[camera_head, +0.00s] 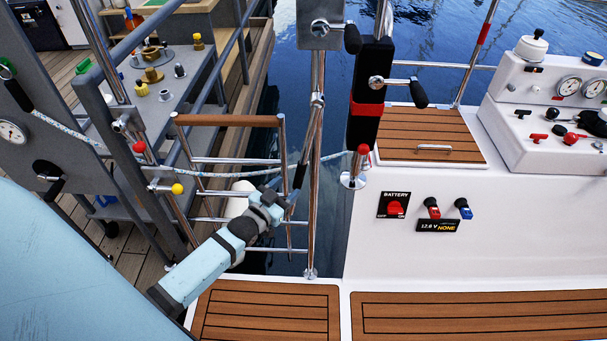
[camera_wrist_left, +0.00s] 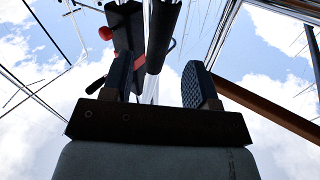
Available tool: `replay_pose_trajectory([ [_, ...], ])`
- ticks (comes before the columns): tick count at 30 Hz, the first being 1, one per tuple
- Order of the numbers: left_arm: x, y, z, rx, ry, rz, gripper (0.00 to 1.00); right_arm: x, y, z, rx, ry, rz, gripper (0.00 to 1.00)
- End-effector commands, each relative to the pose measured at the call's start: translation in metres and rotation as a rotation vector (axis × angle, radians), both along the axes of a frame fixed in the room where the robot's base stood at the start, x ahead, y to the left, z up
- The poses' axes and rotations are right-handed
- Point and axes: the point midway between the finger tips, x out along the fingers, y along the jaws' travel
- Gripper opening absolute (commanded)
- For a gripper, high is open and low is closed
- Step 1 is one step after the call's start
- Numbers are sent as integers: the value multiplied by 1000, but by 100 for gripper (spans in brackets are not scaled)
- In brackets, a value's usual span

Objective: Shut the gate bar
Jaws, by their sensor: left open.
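The gate (camera_head: 228,121) has a wooden top rail over chrome bars and stands at the gap left of the chrome post (camera_head: 316,150). A black grip (camera_head: 300,175) hangs between the gate's right end and that post. My left gripper (camera_head: 290,200) is at the gate's lower right part, close to this grip. In the left wrist view its two fingers (camera_wrist_left: 160,82) are apart. A dark cylinder (camera_wrist_left: 164,35) shows above and between them; I cannot tell whether they touch it. The wooden rail (camera_wrist_left: 275,110) runs on the right there. My right gripper is out of view.
A blue-white rope (camera_head: 90,142) crosses behind the gate. Red-topped (camera_head: 139,147) and yellow (camera_head: 177,189) knobs sit left of it. The white console (camera_head: 460,230) with battery switches is at right, and water (camera_head: 300,80) lies beyond.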

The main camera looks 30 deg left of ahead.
Motion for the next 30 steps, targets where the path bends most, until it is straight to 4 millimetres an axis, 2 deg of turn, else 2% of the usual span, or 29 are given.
replay_pose_trajectory([
  [3, 28, -1, -1, 0, -2, 0, 54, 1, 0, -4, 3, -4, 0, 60],
  [10, 65, -3, -1, 0, 0, 0, 54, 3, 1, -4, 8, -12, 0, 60],
  [15, 78, -4, -1, 0, 1, 0, 54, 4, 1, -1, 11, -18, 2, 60],
  [24, 80, -4, -1, 0, 2, 0, 54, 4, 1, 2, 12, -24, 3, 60],
  [25, 80, -4, -1, 0, 2, 0, 51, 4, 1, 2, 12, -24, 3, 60],
  [30, 80, -4, -1, 0, 1, 0, 12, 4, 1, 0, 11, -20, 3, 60],
])
